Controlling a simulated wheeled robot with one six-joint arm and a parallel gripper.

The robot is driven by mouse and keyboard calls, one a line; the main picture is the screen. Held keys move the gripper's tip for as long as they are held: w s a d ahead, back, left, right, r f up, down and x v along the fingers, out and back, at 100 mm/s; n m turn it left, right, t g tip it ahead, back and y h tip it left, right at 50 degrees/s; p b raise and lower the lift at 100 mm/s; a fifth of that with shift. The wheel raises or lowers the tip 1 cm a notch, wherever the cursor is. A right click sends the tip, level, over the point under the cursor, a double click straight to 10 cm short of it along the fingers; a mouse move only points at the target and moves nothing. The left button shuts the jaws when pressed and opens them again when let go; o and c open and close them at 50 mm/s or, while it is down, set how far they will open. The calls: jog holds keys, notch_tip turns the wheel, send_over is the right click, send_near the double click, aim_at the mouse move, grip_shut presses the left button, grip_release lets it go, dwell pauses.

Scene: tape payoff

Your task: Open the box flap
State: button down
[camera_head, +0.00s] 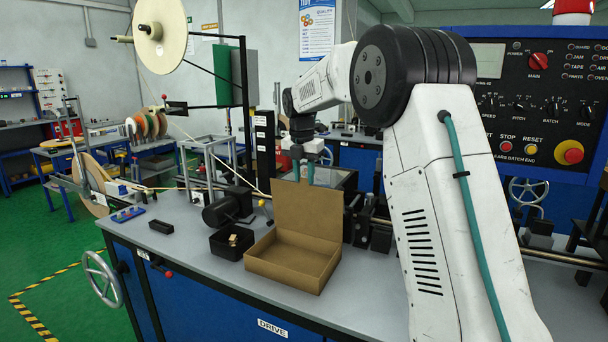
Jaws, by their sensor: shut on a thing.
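A brown cardboard box (290,268) sits on the grey bench near its front edge. Its flap (307,209) stands up from the back edge, close to upright, so the empty-looking inside of the box shows. My gripper (303,176) is at the top edge of the flap, fingers pointing down, and is shut on the flap. The far side of the flap and part of the fingers are hidden from this view. My white arm reaches in from the right.
A small black bin (231,243) with small pieces in it stands just left of the box. A black motor (228,207) is behind it. A black block (161,227) and a blue tray (128,214) lie farther left. Machine parts crowd the bench behind and right of the box.

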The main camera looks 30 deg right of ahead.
jog(key=shift+f, duration=0.1)
jog(key=c, duration=1.1)
grip_release()
